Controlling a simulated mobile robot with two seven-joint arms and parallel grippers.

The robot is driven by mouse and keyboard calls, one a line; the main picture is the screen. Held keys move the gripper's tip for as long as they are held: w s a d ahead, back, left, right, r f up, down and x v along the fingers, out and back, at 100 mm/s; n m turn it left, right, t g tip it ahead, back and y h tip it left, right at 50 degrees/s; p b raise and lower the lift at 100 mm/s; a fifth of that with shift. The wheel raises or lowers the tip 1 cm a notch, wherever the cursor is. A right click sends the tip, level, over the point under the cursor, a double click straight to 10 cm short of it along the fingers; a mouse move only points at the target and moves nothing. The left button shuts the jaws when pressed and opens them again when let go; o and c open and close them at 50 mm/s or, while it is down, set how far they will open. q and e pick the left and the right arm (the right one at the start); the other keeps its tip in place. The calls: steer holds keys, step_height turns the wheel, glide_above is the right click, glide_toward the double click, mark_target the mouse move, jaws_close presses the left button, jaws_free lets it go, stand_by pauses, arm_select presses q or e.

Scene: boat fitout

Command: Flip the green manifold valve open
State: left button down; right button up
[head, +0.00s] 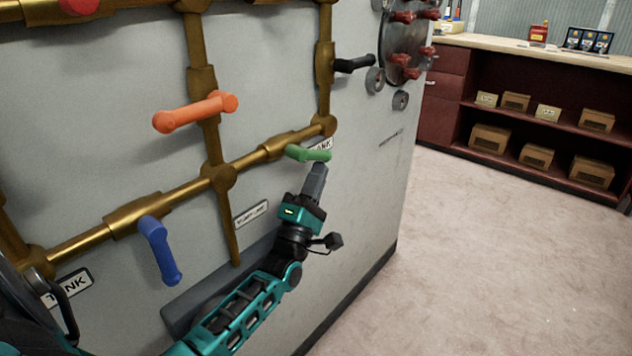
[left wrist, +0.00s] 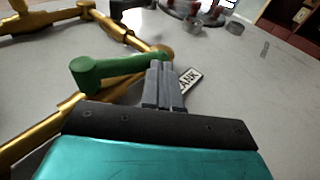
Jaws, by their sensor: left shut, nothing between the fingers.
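The green valve handle (head: 308,154) sits on the lower right run of brass pipe (head: 262,156) on the grey panel. It points right, with its free end near my gripper, in the head view. In the left wrist view the green handle (left wrist: 118,68) lies across the picture, left of and close to the fingers. My left gripper (head: 317,170) is shut and empty, its fingertips just below the handle's right part. I cannot tell whether they touch it. A label (left wrist: 190,80) is partly hidden behind the fingers (left wrist: 160,85). My right gripper is not in view.
Other handles on the pipes are orange (head: 195,112), blue (head: 160,250) and black (head: 355,64). A round plate with red knobs (head: 405,45) is at the upper right. A red cabinet (head: 445,105) with boxes stands beyond open floor (head: 470,250).

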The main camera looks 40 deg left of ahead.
mark_target(326, 160)
arm_select(q)
steer(key=shift+d+x, duration=0.15)
steer(key=shift+x, duration=0.7)
steer(key=shift+d+x, duration=0.15)
steer(key=shift+x, duration=0.65)
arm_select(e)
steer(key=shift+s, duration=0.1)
arm_select(q)
steer(key=shift+r, duration=0.35)
